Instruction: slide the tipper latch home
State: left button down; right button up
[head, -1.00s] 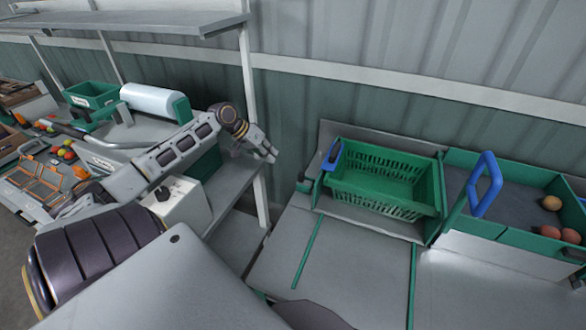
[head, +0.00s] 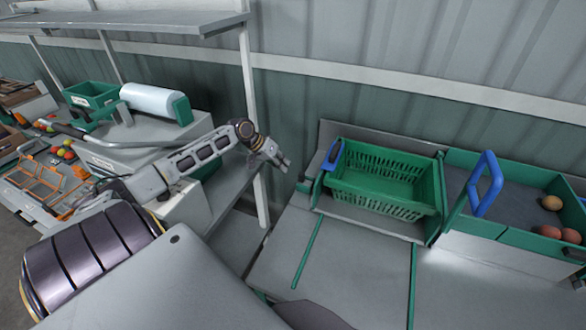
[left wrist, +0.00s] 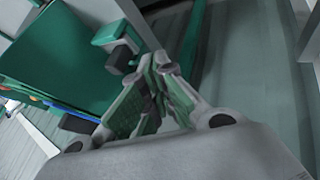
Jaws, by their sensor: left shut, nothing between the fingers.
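The tipper (head: 318,200) stands right of centre in the head view and holds a green slatted crate (head: 385,212). A blue handle (head: 333,155) is at its left end, with a small green-and-dark fitting low on that side. I cannot tell for sure which part is the latch. My left gripper (head: 285,164) is just left of the tipper, apart from it, shut and empty. In the left wrist view, the closed fingers (left wrist: 160,68) are near a green block with a dark end (left wrist: 121,48) beside a green panel (left wrist: 55,60). My right gripper is not in view.
A green-walled bin (head: 500,238) with a blue handle (head: 486,184) and several round fruits is at the right. A white shelf post (head: 254,130) stands close behind my left forearm. The grey worktop (head: 350,265) in front of the tipper is clear.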

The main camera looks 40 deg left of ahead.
aim_at(305, 179)
pick_arm(q)
jog(key=shift+w+d+f+p, duration=0.1)
jog(key=shift+w+d, duration=0.15)
jog(key=shift+d, duration=0.4)
jog(key=shift+w+d+f+p, duration=0.1)
jog(key=shift+w+d+p, duration=0.1)
jog(key=shift+d, duration=0.5)
jog(key=shift+w+d+p, duration=0.1)
jog(key=shift+w+d, duration=0.15)
jog(key=shift+d, duration=0.4)
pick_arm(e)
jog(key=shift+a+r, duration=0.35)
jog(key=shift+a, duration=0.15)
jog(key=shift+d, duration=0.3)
pick_arm(q)
jog(key=shift+w+d+p, duration=0.3)
jog(key=shift+d+p, duration=0.2)
jog(key=shift+d, duration=0.35)
jog(key=shift+w+d+p, duration=0.3)
jog(key=shift+d+p, duration=0.2)
jog(key=shift+d, duration=0.35)
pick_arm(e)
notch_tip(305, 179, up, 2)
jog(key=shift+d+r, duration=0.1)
pick_arm(q)
jog(key=shift+s, duration=0.1)
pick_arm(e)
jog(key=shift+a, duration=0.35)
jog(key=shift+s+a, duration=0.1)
